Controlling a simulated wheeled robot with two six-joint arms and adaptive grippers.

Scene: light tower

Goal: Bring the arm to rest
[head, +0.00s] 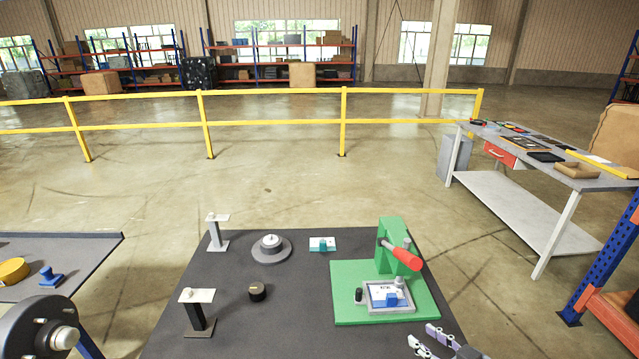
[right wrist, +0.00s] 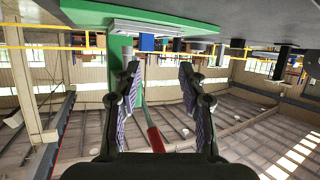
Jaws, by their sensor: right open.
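My right gripper (head: 427,339) is at the front right edge of the dark table (head: 330,335), just in front of the green press (head: 396,243). Its fingers are apart and nothing is between them. It also shows in the right wrist view (right wrist: 158,80), where the picture is upside down. There the press's green base (right wrist: 150,13) and red handle (right wrist: 156,138) lie beyond the fingers. My left gripper is in neither view.
The press holds a grey tray (head: 376,307) with a blue-and-white piece. A grey round base (head: 271,250), a black knob (head: 257,291), two posts (head: 217,235) and a teal-and-white piece (head: 322,244) stand on the table. A workbench (head: 530,205) is at right; open floor lies behind.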

